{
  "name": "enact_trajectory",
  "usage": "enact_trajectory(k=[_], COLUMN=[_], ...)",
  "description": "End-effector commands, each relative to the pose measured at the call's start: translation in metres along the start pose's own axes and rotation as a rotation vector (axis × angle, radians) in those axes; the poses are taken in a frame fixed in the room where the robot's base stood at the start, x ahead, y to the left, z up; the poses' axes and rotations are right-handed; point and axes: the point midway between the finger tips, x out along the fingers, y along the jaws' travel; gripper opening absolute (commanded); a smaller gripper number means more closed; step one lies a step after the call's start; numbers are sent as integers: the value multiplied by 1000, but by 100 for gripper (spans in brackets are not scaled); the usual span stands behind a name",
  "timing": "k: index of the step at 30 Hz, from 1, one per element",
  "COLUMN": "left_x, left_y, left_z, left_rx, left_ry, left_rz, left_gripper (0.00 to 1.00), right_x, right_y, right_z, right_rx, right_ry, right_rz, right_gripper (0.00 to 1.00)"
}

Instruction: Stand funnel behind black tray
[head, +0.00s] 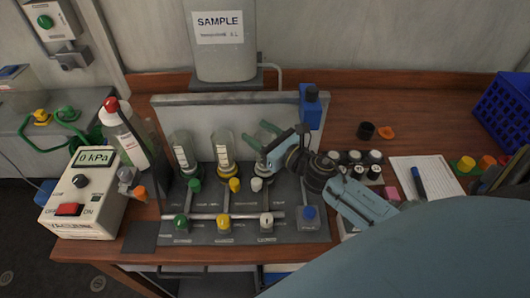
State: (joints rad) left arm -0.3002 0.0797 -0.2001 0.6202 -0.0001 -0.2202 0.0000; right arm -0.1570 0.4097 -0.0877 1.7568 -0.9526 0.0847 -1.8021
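I cannot pick out a funnel for certain. A small orange piece (386,132) lies on the bench at the back right, beside a black cup (365,130); its shape is too small to tell. A dark tray (372,177) holds several small round-topped vials, right of the valve panel and partly hidden by my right arm. My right gripper (261,135) reaches in from the lower right over the panel. Its two green fingers are spread apart near the rightmost clear bottle, with nothing visible held between them. My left gripper is not in view.
The valve panel (190,231) with coloured knobs fills the bench middle. A vacuum box (85,190) and a white bottle (132,150) stand left. A paper sheet (430,168) and blue crate (505,110) are right. The back right bench is mostly clear.

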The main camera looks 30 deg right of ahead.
Motion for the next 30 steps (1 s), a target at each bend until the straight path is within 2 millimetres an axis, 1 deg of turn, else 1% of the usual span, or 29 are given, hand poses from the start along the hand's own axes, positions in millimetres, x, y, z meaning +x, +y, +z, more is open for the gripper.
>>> enact_trajectory(k=[1, 6, 7, 8, 15, 20, 30], left_x=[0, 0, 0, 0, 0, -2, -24], left_y=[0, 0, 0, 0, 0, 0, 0], left_z=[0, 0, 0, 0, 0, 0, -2], left_rx=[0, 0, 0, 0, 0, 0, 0], left_ry=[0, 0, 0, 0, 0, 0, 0], left_rz=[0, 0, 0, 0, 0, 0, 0], left_gripper=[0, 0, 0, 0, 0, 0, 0], right_x=[0, 0, 0, 0, -1, -4, -4], right_y=[0, 0, 0, 0, 1, 7, 7], right_z=[0, 0, 0, 0, 2, 9, 61], right_rx=[0, 0, 0, 0, 0, -1, -6], right_ry=[0, 0, 0, 0, 0, 0, -2], right_rz=[0, 0, 0, 0, 1, 2, 2], right_gripper=[39, 18, 18, 13, 13, 13, 13])
